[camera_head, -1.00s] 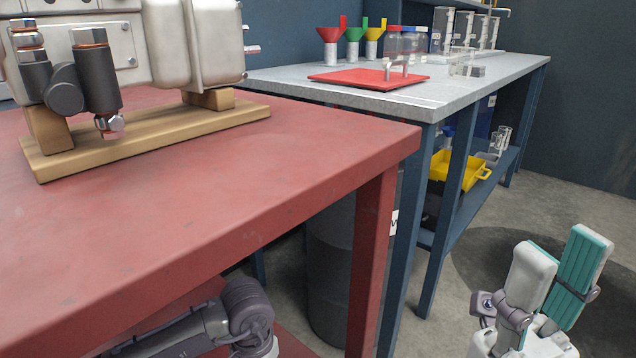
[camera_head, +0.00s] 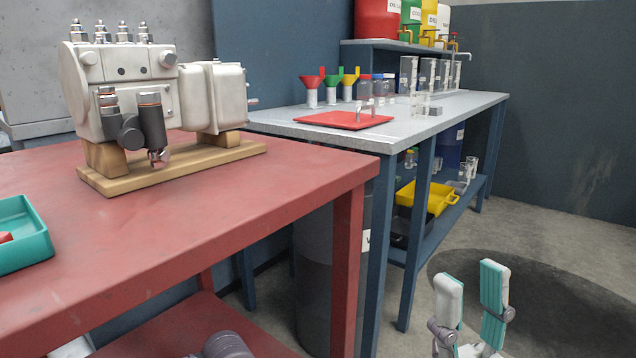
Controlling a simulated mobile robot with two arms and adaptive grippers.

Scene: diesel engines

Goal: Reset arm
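My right gripper (camera_head: 470,305) is at the lower right, over the floor in front of the tables. Its two teal-padded fingers stand upright and apart, with nothing between them. Part of my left arm (camera_head: 222,345) shows at the bottom centre, below the red table top; its gripper is out of view.
A white engine part (camera_head: 125,95) stands on a wooden base (camera_head: 180,166) on the red table (camera_head: 200,215). A teal tray (camera_head: 28,252) is at the left edge. A grey-topped bench (camera_head: 420,124) behind holds a red tray (camera_head: 342,120), funnels and jars. Open floor lies right.

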